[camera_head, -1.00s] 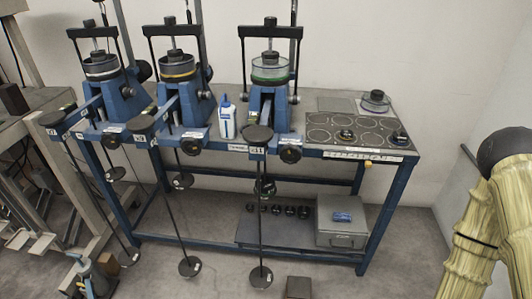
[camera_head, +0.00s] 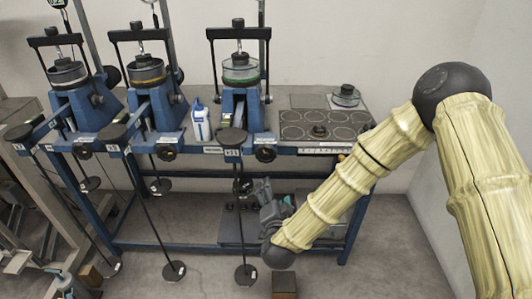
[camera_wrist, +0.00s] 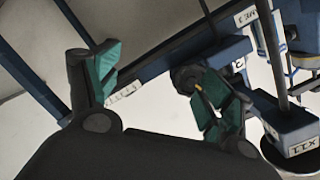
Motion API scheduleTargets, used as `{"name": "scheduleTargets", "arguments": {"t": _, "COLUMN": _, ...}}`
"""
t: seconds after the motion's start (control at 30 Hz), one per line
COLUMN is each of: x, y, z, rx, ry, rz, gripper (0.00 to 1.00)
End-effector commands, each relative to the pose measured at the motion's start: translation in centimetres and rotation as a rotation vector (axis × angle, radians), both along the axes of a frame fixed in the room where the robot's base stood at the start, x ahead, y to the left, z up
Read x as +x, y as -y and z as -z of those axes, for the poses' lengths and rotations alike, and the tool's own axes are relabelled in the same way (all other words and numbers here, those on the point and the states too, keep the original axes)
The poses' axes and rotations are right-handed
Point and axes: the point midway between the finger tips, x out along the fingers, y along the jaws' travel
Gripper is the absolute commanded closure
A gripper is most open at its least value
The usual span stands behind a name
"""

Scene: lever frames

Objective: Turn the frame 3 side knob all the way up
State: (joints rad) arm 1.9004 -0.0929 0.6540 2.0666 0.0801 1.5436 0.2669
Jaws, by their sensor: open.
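The third lever frame from the left (camera_head: 238,105) is blue, with a clear cell on top. I cannot read a clear frame number. Its black round side knob (camera_head: 265,154) sits on the table's front edge, right of the hanging lever end. In the wrist view a dark round knob (camera_wrist: 184,78) shows partly behind the right finger, beyond the fingertips. My gripper (camera_head: 262,188) is below and in front of the knob, apart from it as far as I can tell. In the wrist view my gripper (camera_wrist: 160,85) is open, green pads spread, with nothing between them.
The lever arm's end (camera_head: 231,137) and its hanging rod with weights (camera_head: 246,274) are close left of my gripper. The blue table frame (camera_head: 200,248) and lower shelf lie behind it. A white bottle (camera_head: 200,124) stands between the middle and right frames. The floor in front is partly clear.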

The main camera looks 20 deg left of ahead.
Motion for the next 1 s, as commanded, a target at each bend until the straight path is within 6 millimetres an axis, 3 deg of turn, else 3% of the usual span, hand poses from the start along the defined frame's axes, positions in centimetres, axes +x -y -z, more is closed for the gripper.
{"name": "scheduleTargets", "arguments": {"t": 0.1, "x": 1.0, "y": -2.1, "z": -3.7, "rx": 0.077, "ry": 0.067, "rz": 0.031, "gripper": 0.20}}
{"name": "scheduleTargets", "arguments": {"t": 0.3, "x": 1.6, "y": -3.3, "z": -6.4, "rx": 0.133, "ry": 0.115, "rz": 0.055, "gripper": 0.20}}
{"name": "scheduleTargets", "arguments": {"t": 0.47, "x": 2.5, "y": -3.6, "z": -6.4, "rx": 0.135, "ry": 0.117, "rz": 0.056, "gripper": 0.20}}
{"name": "scheduleTargets", "arguments": {"t": 1.0, "x": 8.2, "y": -5.2, "z": -6.3, "rx": 0.135, "ry": 0.116, "rz": 0.056, "gripper": 0.20}}
